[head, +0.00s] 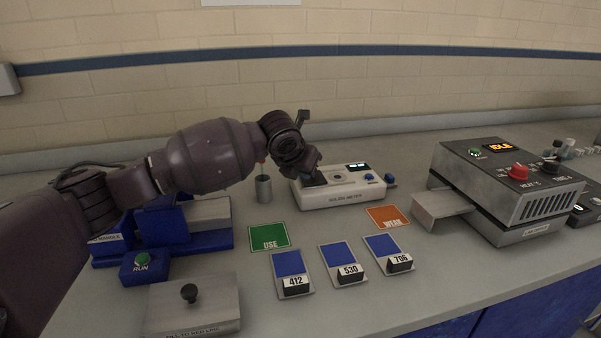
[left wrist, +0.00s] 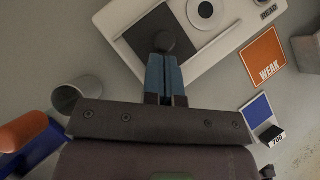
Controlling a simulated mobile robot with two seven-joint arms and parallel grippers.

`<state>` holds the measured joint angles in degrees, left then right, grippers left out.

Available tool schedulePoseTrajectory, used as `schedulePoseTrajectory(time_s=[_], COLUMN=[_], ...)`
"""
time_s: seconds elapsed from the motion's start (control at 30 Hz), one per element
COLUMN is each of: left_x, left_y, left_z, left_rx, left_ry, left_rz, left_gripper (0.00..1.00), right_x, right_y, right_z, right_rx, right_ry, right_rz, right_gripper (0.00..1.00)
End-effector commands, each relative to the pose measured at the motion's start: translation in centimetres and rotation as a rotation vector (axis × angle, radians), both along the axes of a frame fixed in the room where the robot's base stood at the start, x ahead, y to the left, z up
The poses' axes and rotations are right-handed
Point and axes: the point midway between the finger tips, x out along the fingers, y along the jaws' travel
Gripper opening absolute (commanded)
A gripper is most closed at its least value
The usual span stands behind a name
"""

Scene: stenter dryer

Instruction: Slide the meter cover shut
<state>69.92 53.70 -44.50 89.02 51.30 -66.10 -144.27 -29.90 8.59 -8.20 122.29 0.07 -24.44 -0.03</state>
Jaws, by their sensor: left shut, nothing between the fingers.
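The white colour meter (head: 345,196) stands at the middle back of the bench, and it also shows at the top of the left wrist view (left wrist: 215,52). Its dark square cover (left wrist: 150,24) with a round dark knob (left wrist: 165,42) sits at the left part of the meter's top. The round port (left wrist: 205,9) to the right of the cover is uncovered. My left gripper (left wrist: 163,62) is shut and empty, its fingertips right at the knob; I cannot tell whether they touch. In the head view my left gripper (head: 314,178) hides most of the cover.
A metal cup (head: 264,189) stands left of the meter. In front lie a green USE card (head: 268,237), an orange WEAK card (head: 388,216) and blue swatches numbered 412 (head: 289,263), 530 (head: 342,257) and 706. The grey dryer (head: 500,190) stands at the right.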

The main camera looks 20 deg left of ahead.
Motion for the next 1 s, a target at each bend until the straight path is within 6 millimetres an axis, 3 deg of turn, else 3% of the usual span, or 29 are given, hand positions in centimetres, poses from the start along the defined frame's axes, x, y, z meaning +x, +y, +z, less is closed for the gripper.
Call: schedulePoseTrajectory(time_s=[0.47,0.8,1.0], left_x=[0.5,3.8,4.6], left_y=[-0.3,-5.2,-6.4], left_z=[0.1,-0.2,-0.2], left_rx=[-0.001,-0.002,0.0], left_ry=[-0.001,0.001,0.002], left_rz=[-0.001,0.0,0.001], left_gripper=[0.0,0.0,0.0], right_x=[-0.5,-0.9,-0.9], right_y=[-0.3,-0.3,-0.3], right_z=[-0.4,-1.2,-1.3], right_rx=[-0.008,-0.007,-0.006], right_ry=[0.013,0.029,0.03], right_rz=[0.003,0.003,0.002], right_gripper=[0.0,0.0,0.0])
